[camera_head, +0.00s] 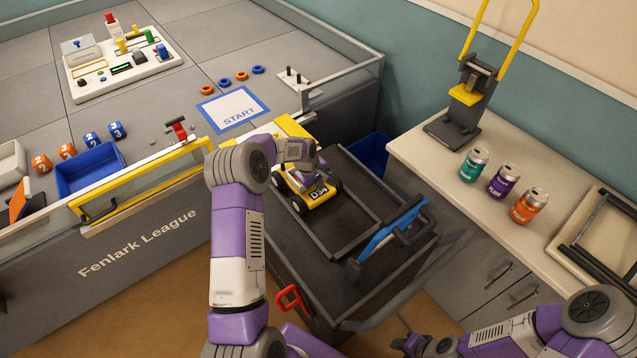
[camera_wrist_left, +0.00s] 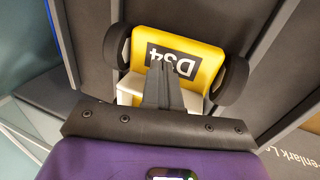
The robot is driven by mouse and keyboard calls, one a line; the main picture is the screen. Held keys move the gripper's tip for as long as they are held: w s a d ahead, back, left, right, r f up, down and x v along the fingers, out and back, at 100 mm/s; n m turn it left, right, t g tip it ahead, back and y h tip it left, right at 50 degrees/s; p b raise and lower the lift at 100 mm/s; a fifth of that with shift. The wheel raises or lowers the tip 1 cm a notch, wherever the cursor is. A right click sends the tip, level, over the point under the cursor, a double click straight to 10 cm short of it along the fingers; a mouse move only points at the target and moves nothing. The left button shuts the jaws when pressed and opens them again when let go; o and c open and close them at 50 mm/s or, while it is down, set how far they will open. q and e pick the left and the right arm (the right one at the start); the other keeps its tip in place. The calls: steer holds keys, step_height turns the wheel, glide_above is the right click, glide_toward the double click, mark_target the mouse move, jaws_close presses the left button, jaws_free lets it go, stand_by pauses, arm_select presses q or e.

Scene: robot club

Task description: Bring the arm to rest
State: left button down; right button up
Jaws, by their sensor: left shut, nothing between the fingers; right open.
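My left arm reaches up and bends over the dark cart (camera_head: 275,235). Its gripper (camera_head: 318,172) is above the yellow toy car there, partly hidden by my own wrist. The car (camera_head: 322,194) has black wheels and a "D34" label. In the left wrist view my shut, empty fingers (camera_wrist_left: 165,85) point at the car (camera_wrist_left: 205,55) and cover part of its label. I cannot tell if they touch it. My right arm is folded low at the right, with its gripper (camera_head: 408,344) open and empty at the bottom edge of the head view.
The cart has raised dark rails and a blue-handled clamp (camera_head: 395,228). The arena table (camera_head: 150,245) with a yellow-framed gate is at the left. A counter at the right holds a green can (camera_head: 473,164), a purple can (camera_head: 503,181), an orange can (camera_head: 529,205) and a press (camera_head: 465,95).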

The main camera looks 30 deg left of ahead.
arm_select(q)
steer(key=shift+f+b, duration=0.55)
steer(key=shift+f, duration=0.4)
steer(key=shift+s+f, duration=0.1)
steer(key=shift+f, duration=0.05)
steer(key=shift+d, duration=0.1)
steer(key=shift+f, duration=0.1)
steer(key=shift+w+a+f+b, duration=0.1)
steer(key=shift+w+a+b, duration=0.45)
steer(key=shift+a, duration=1)
steer(key=shift+w+a+r+b, duration=0.1)
steer(key=shift+w+a+b, duration=0.45)
steer(key=shift+a, duration=1.05)
steer(key=shift+w+a+f+b, duration=0.1)
steer(key=shift+w+a+b, duration=0.15)
steer(key=shift+w+a, duration=0.9)
steer(key=shift+s+a, duration=0.4)
steer(key=shift+s+d+r+p, duration=0.1)
steer(key=shift+d+r+p, duration=0.2)
steer(key=shift+r+p, duration=0.25)
steer(key=shift+s+d+r+p, duration=0.1)
steer(key=shift+d+r+p, duration=0.25)
steer(key=shift+r, duration=0.25)
steer(key=shift+w, duration=0.1)
